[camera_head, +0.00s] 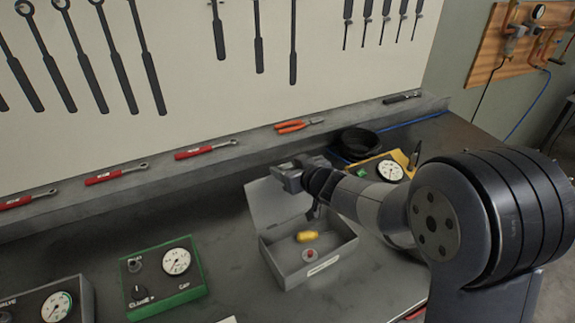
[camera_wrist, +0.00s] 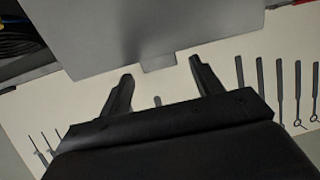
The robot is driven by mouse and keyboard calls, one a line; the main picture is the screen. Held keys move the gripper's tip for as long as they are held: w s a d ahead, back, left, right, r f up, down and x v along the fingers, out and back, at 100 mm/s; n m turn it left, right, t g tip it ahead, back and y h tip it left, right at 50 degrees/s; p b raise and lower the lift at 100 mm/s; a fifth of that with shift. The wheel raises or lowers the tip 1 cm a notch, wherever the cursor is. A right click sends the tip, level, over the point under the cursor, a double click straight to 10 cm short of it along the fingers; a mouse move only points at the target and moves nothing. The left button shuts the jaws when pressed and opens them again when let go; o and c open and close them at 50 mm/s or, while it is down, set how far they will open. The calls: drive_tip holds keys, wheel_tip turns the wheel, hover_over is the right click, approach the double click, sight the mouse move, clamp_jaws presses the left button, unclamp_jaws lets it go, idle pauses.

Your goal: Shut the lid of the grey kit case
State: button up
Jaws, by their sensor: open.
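The grey kit case (camera_head: 290,272) sits on the bench in the head view, with a yellow-handled item (camera_head: 307,237) and a small red-topped part (camera_head: 310,254) inside. Its lid (camera_head: 268,208) stands up, open, at the back left of the case. My gripper (camera_head: 286,176) is at the top edge of the lid; the head view does not show whether they touch. In the wrist view my gripper (camera_wrist: 160,78) is open with nothing between its fingers. The grey lid (camera_wrist: 150,30) fills the top of that view, its tab (camera_wrist: 159,63) just beyond the fingertips.
A green gauge box (camera_head: 165,280) stands left of the case. A yellow gauge box (camera_head: 388,170) and a black bowl (camera_head: 361,142) are behind, at the right. A ledge with red-handled wrenches (camera_head: 207,149) and orange pliers (camera_head: 298,125) runs along the wall.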

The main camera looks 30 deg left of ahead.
drive_tip(key=shift+x, duration=0.95)
drive_tip(key=shift+c, duration=0.4)
clamp_jaws()
drive_tip(key=shift+s+d+f+b, duration=0.1)
drive_tip(key=shift+d+b, duration=0.05)
drive_tip(key=shift+b, duration=0.25)
